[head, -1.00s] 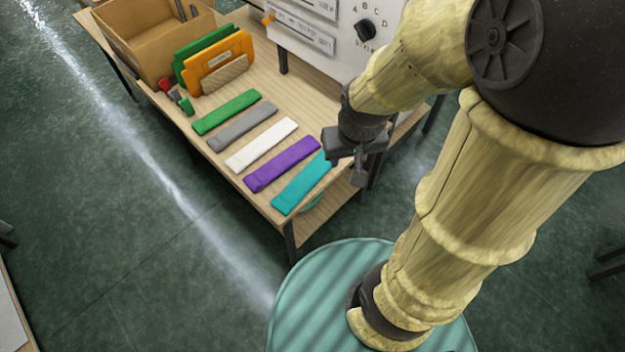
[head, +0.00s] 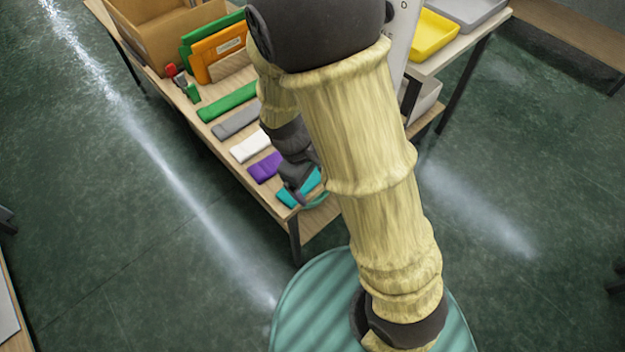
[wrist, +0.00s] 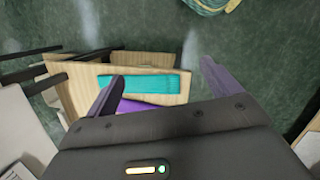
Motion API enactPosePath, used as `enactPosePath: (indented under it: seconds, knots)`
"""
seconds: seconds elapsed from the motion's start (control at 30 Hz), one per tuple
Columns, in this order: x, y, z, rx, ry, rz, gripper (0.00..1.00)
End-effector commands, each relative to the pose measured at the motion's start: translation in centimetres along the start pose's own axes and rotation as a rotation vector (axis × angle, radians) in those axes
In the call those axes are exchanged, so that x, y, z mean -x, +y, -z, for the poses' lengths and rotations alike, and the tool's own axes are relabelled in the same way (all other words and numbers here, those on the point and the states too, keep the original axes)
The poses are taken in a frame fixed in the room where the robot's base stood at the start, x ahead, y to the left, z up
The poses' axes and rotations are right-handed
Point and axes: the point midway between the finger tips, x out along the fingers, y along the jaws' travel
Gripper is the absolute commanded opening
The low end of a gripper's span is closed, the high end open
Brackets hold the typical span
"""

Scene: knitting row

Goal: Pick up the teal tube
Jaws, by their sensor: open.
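The teal tube (head: 290,196) lies flat at the near end of a row on the wooden table (head: 318,216). In the head view my gripper (head: 299,194) is over it and hides part of it. In the wrist view the teal tube (wrist: 150,83) lies ahead of my gripper (wrist: 160,80), between the two open fingers and nearer the left one. The fingers are apart and empty. The purple tube (head: 264,168) lies beside the teal one and shows partly under the gripper in the wrist view (wrist: 135,106).
White (head: 250,147), grey (head: 236,122) and green (head: 228,101) tubes continue the row. Orange (head: 218,58) and green folders and a cardboard box (head: 160,30) stand farther back. A yellow tray (head: 433,36) is at the back right. Open floor lies left of the table.

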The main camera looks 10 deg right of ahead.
Motion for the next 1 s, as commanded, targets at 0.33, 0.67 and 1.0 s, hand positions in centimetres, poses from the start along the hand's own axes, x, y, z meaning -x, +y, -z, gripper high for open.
enactPosePath:
  seconds: [0.33,0.67,1.0]
  knots:
    - [-7.8,-4.7,6.7,0.558,-0.278,-0.259,0.89]
    - [-11.3,-9.9,13.2,1.013,-0.552,-0.630,0.89]
    - [-11.0,-13.4,16.3,1.188,-0.684,-0.849,0.89]
